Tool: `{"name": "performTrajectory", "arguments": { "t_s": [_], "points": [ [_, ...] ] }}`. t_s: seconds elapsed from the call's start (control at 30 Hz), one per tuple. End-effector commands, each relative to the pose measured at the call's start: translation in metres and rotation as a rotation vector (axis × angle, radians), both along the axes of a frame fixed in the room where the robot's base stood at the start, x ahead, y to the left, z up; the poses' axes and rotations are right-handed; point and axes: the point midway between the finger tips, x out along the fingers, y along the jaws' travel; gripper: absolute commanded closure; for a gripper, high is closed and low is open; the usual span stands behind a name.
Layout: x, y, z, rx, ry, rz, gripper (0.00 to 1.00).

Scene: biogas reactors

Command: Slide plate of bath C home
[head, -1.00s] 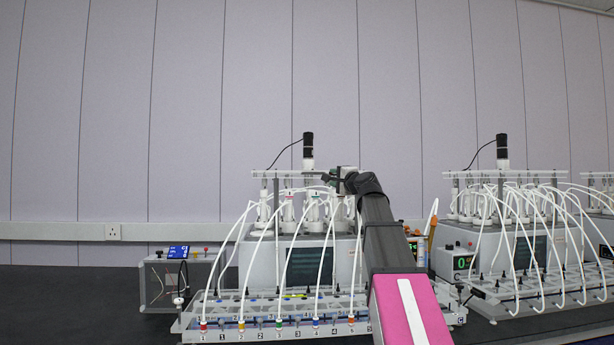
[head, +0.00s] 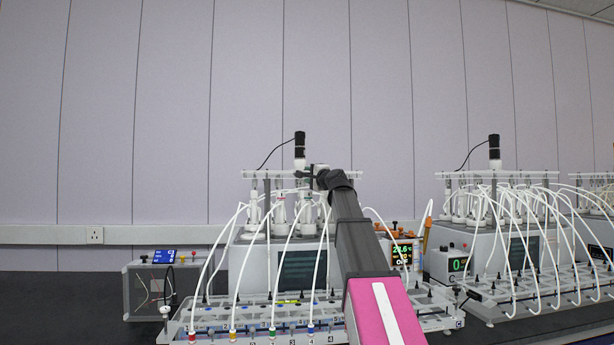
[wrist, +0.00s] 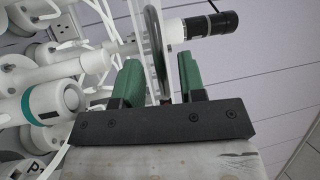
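Bath C (head: 240,262) is a grey box with a dark window. My gripper (head: 312,178) is at the plate's level, just right of the motor. In the wrist view, its two green fingers (wrist: 160,80) stand apart on either side of a grey metal loop (wrist: 155,45). A gap shows between the loop and the right finger. My arm hides the plate's right part.
White tubes (head: 325,235) arch from the bottles to the front rack (head: 215,325). A second bath (head: 500,255) with its own tubes and motor stands at right. A small box with a blue display (head: 165,257) is at left. The wall behind is clear.

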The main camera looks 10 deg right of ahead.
Motion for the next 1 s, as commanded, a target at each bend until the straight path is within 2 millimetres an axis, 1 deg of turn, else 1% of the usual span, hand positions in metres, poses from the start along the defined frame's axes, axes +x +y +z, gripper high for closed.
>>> {"name": "performTrajectory", "arguments": {
  "t_s": [0.03,0.17,0.47,0.5,0.57,0.6,0.73,0.8,0.87,0.97,1.0],
  "points": [
    [0.01,0.003,0.003,-0.001,0.001,0.001,0.63],
    [0.019,0.007,0.004,0.0,0.001,0.0,0.63],
    [0.021,0.009,0.003,0.0,0.0,0.0,0.63],
    [0.021,0.009,0.003,0.0,0.0,0.0,0.76],
    [0.021,0.009,0.003,0.0,0.0,0.0,0.95],
    [0.021,0.009,0.004,0.0,0.0,0.0,1.0],
    [0.02,0.009,0.003,0.0,0.001,0.0,1.0],
    [0.015,0.009,0.003,-0.001,0.0,0.0,1.0],
    [0.005,0.009,0.002,-0.001,0.0,0.0,1.0],
    [-0.023,0.009,0.001,-0.001,-0.002,0.0,1.0],
    [-0.036,0.009,0.001,0.0,-0.001,-0.001,1.0]
  ]
}}
